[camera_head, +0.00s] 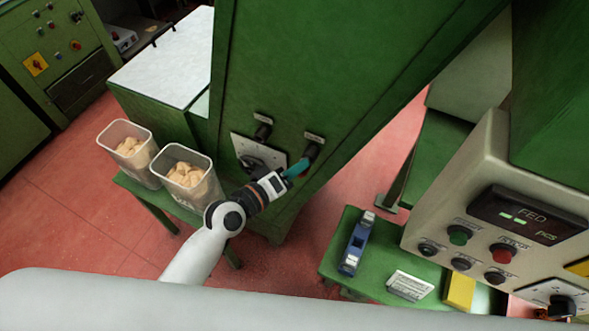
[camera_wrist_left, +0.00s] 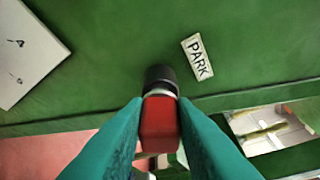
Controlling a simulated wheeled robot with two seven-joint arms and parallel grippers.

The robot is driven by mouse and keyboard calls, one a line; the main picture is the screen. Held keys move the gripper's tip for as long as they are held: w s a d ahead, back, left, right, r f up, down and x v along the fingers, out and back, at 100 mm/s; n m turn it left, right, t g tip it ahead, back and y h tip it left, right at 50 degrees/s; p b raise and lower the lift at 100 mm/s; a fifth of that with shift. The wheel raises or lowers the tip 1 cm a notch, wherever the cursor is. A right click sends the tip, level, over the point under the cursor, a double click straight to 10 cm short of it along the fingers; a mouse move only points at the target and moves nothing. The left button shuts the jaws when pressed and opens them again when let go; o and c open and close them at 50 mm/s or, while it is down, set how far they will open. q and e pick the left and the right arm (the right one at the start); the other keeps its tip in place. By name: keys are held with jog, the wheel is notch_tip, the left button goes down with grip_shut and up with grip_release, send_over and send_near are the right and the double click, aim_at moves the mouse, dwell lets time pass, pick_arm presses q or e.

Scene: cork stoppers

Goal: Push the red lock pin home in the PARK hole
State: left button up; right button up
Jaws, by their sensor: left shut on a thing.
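The red lock pin (camera_wrist_left: 159,122) shows in the left wrist view between my left gripper's teal fingers (camera_wrist_left: 159,128). Its far end meets a black round socket (camera_wrist_left: 159,77) on the green panel, beside the PARK label (camera_wrist_left: 197,57). How deep the pin sits in the hole cannot be told. In the head view my left gripper (camera_head: 297,168) is at the green cabinet, shut on the pin, just below a small label (camera_head: 314,138). The pin is hidden there by the fingers. My right gripper is not in view.
A second black socket (camera_head: 262,131) and a plate with a dark knob (camera_head: 256,157) are on the cabinet to the left. Two clear bins of corks (camera_head: 184,177) stand left of my arm. A control box (camera_head: 490,220) and a low green table (camera_head: 338,252) are at right.

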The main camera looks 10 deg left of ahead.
pick_arm(q)
jog(key=shift+w+d, duration=0.15)
jog(key=shift+w, duration=0.2)
jog(key=o, duration=1.1)
jog(key=shift+c, duration=0.2)
jog(key=shift+s, duration=0.15)
jog(key=b+v, duration=0.3)
jog(key=v, duration=0.9)
